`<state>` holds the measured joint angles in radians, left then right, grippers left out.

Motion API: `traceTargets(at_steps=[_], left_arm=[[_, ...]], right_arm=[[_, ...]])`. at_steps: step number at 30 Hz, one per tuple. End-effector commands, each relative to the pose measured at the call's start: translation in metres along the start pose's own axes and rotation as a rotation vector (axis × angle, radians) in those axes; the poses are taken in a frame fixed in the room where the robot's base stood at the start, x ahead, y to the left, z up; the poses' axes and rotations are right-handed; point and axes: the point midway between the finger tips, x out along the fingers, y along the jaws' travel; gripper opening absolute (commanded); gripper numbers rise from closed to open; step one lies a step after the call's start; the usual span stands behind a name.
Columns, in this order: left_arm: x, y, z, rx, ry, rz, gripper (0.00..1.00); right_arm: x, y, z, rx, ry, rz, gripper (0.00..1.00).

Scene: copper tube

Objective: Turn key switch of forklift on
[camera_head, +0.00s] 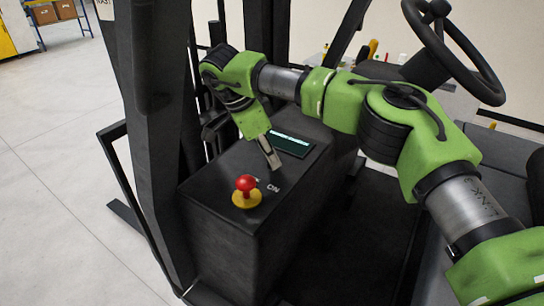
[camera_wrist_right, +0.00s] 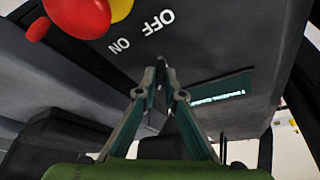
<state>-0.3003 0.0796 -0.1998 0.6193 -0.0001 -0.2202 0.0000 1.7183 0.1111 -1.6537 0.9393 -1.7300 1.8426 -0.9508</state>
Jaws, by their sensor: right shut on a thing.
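The dark forklift console (camera_head: 225,195) carries ON lettering (camera_head: 273,188) on its top. In the wrist view, both OFF lettering (camera_wrist_right: 158,22) and ON lettering show upside down. My right gripper (camera_head: 272,163) reaches down onto the console between the lettering and a display. Its fingertips (camera_wrist_right: 162,68) are close together at the panel, shut on the key switch. The key is almost wholly hidden between the fingers, so I cannot tell its turn. My left gripper is in neither view.
A red emergency knob (camera_head: 246,183) on a yellow base (camera_head: 246,200) stands close to the gripper. A display (camera_head: 291,144) lies behind it. The steering wheel (camera_head: 480,75) is at upper right, and a thick black mast post (camera_head: 155,120) at left. Open floor (camera_head: 60,190) lies further left.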

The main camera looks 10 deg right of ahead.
Motion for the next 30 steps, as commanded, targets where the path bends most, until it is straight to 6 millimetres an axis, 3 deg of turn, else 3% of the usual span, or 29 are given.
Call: traceTargets(at_steps=[15, 30], left_arm=[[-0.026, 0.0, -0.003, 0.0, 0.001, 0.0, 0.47], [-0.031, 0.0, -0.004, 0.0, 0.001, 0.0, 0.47]], right_arm=[[-0.003, -0.003, -0.001, 0.333, 0.0, 0.135, 0.0], [-0.001, -0.004, -0.001, 0.407, -0.001, 0.163, 0.0]])
